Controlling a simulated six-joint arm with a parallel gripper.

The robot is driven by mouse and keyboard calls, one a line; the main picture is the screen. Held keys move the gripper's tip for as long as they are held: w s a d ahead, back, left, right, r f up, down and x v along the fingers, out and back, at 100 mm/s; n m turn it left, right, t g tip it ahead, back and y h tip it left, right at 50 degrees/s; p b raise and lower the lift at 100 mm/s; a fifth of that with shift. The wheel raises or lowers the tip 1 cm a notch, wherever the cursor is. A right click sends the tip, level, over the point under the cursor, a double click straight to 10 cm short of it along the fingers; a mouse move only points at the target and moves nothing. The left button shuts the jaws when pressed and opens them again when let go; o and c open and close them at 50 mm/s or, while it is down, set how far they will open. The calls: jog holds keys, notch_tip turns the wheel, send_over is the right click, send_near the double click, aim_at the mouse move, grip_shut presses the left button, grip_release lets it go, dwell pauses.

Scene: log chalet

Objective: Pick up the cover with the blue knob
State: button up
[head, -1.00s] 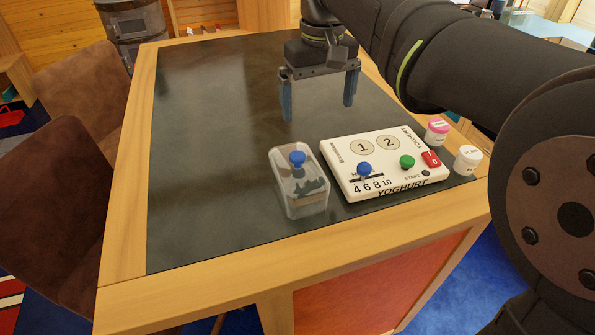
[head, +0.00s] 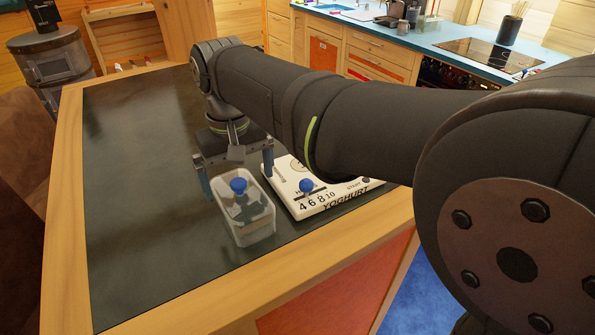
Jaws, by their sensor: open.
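The clear cover with the blue knob (head: 239,187) lies on a clear rectangular container (head: 252,232) at the front of the dark tabletop. Some grey, flat contents show through it, but I cannot make them out. My gripper (head: 237,184) is open, pointing down, with its two blue fingers spread apart left and right. It hangs at or just behind the container, and no finger is seen touching the knob. The white yoghurt maker panel (head: 326,207) lies right beside the container, with a blue slider knob (head: 306,185) on it. My arm hides the panel's back right part.
The dark tabletop (head: 140,150) is clear to the left and behind. A wooden edge (head: 270,290) runs close in front of the container. A kitchen counter with a hob (head: 488,53) stands farther back right.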

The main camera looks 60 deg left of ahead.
aim_at(240, 195)
notch_tip(240, 195, down, 5)
jog(key=shift+s+d+f, duration=0.1)
jog(key=shift+s, duration=0.05)
jog(key=shift+c, duration=0.4)
jog(key=c, duration=0.9)
